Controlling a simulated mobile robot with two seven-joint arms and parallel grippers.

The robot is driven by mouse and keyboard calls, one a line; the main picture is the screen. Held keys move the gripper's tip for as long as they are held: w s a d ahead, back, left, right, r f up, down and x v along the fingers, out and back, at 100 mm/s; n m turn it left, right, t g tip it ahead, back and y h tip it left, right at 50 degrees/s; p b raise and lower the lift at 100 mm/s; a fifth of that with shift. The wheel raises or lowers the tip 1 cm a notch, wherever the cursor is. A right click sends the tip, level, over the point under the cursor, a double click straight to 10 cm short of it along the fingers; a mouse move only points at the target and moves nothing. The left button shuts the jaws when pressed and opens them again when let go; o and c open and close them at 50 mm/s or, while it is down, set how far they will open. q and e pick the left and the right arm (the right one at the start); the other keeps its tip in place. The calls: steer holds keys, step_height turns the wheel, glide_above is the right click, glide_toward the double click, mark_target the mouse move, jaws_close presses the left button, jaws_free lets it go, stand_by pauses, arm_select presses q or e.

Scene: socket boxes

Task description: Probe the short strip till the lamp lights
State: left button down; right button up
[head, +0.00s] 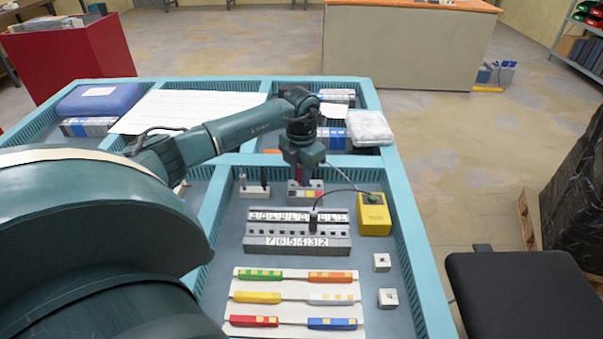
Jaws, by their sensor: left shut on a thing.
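My left gripper (302,180) points down over a small grey block with coloured squares (308,195), which looks like the short strip. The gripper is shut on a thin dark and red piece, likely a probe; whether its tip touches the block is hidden. A yellow tester box (374,219) stands to the right, with a green lamp or button (373,197) on top; I cannot tell whether it is lit. A thin line runs from the gripper to this box. A black plug (313,221) stands upright in the longer numbered strip (297,243), with a black lead. My right gripper is out of view.
A small holder with dark pegs (254,188) stands left of the block. A white board (296,303) with coloured handled pieces lies in front. Two small white sockets (388,298) are at right. Blue tray walls (408,235) surround the area. A bagged item (369,127) sits behind.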

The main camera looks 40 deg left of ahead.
arm_select(q)
steer(key=c, duration=1.3)
jaws_free()
